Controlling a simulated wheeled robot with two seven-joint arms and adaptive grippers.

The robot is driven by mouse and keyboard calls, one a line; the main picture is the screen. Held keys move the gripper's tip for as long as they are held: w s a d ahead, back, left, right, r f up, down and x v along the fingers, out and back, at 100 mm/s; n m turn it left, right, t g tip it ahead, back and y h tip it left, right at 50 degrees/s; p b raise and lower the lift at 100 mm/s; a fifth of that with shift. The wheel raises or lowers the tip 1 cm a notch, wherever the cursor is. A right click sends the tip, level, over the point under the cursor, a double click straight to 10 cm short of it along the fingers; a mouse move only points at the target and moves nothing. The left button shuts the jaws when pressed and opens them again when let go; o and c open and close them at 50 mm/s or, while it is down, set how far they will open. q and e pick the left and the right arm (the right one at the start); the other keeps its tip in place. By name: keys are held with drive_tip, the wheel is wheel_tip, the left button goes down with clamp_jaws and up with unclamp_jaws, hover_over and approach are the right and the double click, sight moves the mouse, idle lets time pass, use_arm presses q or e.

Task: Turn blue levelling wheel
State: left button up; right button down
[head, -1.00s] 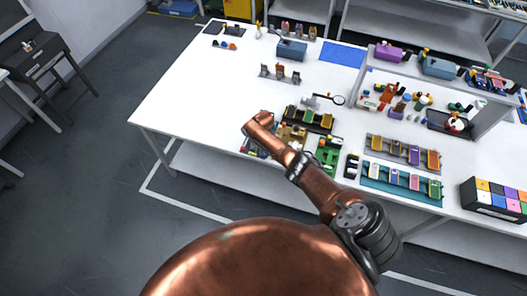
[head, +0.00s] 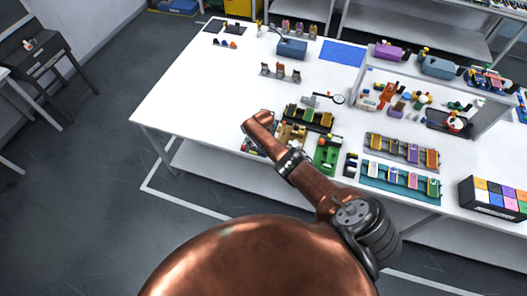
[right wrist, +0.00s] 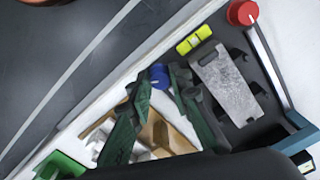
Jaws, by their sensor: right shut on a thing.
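The blue levelling wheel (right wrist: 159,72) shows in the right wrist view, with a pale mark on its face. My right gripper (right wrist: 163,82) has its dark green fingers on both sides of the wheel and is shut on it. The wheel sits near the edge of a dark fixture (right wrist: 265,118) with a grey metal plate (right wrist: 228,85), a yellow-green bubble level (right wrist: 194,40) and a red wheel (right wrist: 242,13). In the head view my right arm covers the gripper and most of this fixture at the table's front edge. My left gripper is out of view.
A tan fixture (head: 291,135) and a green fixture (head: 326,156) stand close to the right of my wrist. A black tray of cells (head: 309,119) lies behind them. The white table (head: 195,95) is clear to the left.

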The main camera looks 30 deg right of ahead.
drive_tip(key=shift+w+d+r, duration=0.1)
drive_tip(key=shift+d, duration=0.15)
drive_tip(key=c, duration=2)
unclamp_jaws()
drive_tip(key=shift+o, duration=1.2)
drive_tip(key=shift+a, duration=0.1)
drive_tip(key=shift+a+r, duration=0.15)
drive_tip(key=shift+r, duration=3.8)
drive_tip(key=shift+f, duration=0.1)
